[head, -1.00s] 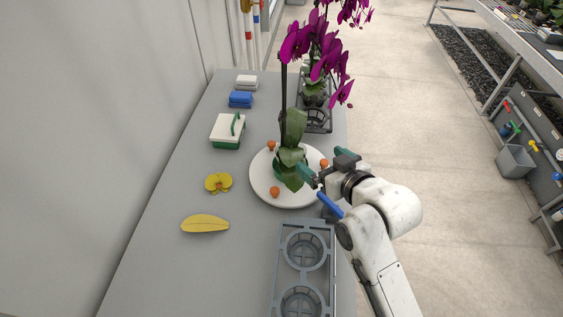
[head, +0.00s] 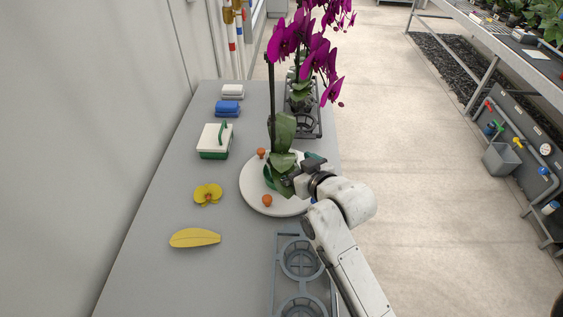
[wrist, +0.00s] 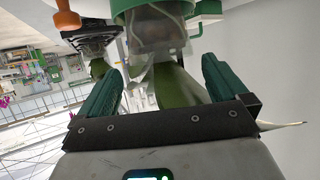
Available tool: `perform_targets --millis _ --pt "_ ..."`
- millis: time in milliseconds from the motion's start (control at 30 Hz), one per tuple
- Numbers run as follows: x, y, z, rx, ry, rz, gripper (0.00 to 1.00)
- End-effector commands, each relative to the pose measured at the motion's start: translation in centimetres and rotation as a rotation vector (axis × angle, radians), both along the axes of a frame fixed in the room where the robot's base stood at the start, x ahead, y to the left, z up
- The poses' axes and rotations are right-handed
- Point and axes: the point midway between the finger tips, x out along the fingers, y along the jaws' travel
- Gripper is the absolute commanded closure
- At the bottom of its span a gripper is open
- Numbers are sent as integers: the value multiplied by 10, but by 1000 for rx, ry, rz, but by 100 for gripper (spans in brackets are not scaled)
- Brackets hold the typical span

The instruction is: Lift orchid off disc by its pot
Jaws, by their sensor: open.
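The orchid (head: 281,130) stands upright on the white round disc (head: 257,201), with magenta flowers on tall stems. Its pot shows through clear plastic in the wrist view (wrist: 160,40), with a green band at the picture's top edge. In the head view, leaves and my gripper hide most of the pot. My gripper (head: 291,180) is at the pot's right side, low over the disc. Its two green fingers are spread apart in the wrist view (wrist: 162,75). The pot and a hanging green leaf (wrist: 180,85) show between and beyond them; contact cannot be told.
Orange knobs (head: 267,200) stand on the disc. A grey pot rack (head: 301,262) is in front and another rack with an orchid (head: 303,125) behind.

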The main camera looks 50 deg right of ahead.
Motion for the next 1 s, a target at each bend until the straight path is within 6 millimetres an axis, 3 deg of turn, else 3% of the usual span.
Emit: perform_targets --millis 267,567,1000 --pt "33 -10 -12 -1 0 0 0" --pt "37 -11 -15 0 0 0 0" --pt "37 -11 -15 0 0 0 40"
